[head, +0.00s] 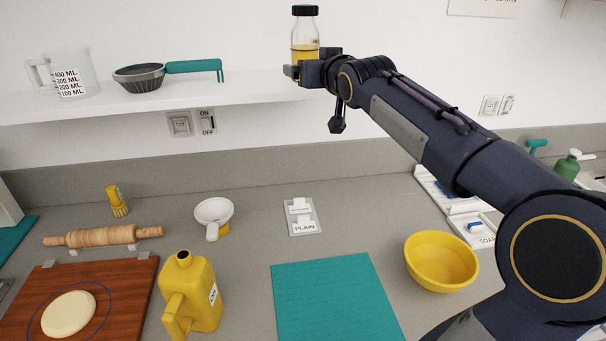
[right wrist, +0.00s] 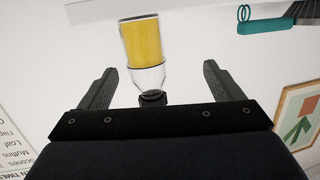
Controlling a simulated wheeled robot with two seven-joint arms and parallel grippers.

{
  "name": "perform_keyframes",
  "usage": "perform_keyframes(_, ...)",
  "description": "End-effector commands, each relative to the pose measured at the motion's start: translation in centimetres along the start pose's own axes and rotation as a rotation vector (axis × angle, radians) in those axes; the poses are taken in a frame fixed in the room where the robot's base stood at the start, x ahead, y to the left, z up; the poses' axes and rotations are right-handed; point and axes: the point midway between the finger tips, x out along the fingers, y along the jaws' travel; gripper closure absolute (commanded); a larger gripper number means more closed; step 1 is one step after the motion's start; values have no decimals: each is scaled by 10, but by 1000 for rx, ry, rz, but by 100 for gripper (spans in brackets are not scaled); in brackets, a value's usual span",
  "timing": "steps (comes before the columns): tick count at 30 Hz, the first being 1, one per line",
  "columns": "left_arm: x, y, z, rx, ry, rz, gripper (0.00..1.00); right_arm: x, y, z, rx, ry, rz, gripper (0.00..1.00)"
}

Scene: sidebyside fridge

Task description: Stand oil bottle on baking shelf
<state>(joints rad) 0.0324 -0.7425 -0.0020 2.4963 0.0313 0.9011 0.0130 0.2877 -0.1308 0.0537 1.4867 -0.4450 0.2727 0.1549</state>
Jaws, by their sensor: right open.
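The oil bottle (head: 305,37) is clear glass with yellow oil and a black cap. It stands upright at the right end of the white baking shelf (head: 215,98) in the head view. My right gripper (head: 292,72) is at the bottle's lower part and hides its base, so contact with the shelf is not clear. In the right wrist view the bottle (right wrist: 140,45) appears upside down, between the open fingers of my right gripper (right wrist: 157,80), with a gap on each side. My left gripper is out of view.
A measuring jug (head: 75,75) and a teal-handled sieve (head: 140,78) stand on the shelf, left of the bottle. Below are a yellow jug (head: 194,290), a yellow bowl (head: 441,262), a teal mat (head: 335,295) and a rolling pin (head: 103,236). The shelf between sieve and bottle is clear.

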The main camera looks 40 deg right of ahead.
Motion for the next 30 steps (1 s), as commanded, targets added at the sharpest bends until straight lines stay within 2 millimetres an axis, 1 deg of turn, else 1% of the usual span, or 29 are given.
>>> perform_keyframes(1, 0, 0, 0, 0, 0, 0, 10, -21, -14, 30, 18, -81, -33, 14)
perform_keyframes(2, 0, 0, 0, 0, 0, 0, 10, -33, -23, 50, 31, -137, -52, 14)
perform_keyframes(3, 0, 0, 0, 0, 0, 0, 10, -51, -34, 78, 47, -214, -81, 14)
perform_keyframes(5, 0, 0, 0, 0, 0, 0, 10, -80, -52, 122, 66, -330, -127, 14)
perform_keyframes(6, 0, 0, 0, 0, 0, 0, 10, -100, -62, 151, 78, -407, -157, 14)
perform_keyframes(8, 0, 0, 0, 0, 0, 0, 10, -131, -78, 193, 91, -516, -204, 14)
perform_keyframes(9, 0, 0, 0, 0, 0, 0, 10, -152, -88, 220, 100, -586, -236, 14)
perform_keyframes(11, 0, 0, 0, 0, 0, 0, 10, -183, -101, 257, 108, -685, -280, 14)
perform_keyframes(12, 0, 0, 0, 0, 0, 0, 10, -202, -108, 280, 113, -745, -308, 14)
perform_keyframes(15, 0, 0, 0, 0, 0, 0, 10, -243, -122, 325, 121, -868, -369, 14)
perform_keyframes(18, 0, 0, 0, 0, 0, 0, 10, -271, -131, 353, 123, -949, -411, 14)
perform_keyframes(21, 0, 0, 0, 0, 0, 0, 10, -285, -135, 367, 125, -990, -432, 14)
perform_keyframes(24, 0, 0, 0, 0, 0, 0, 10, -289, -136, 371, 125, -1002, -437, 14)
perform_keyframes(30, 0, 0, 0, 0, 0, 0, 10, -288, -136, 370, 125, -1000, -436, 14)
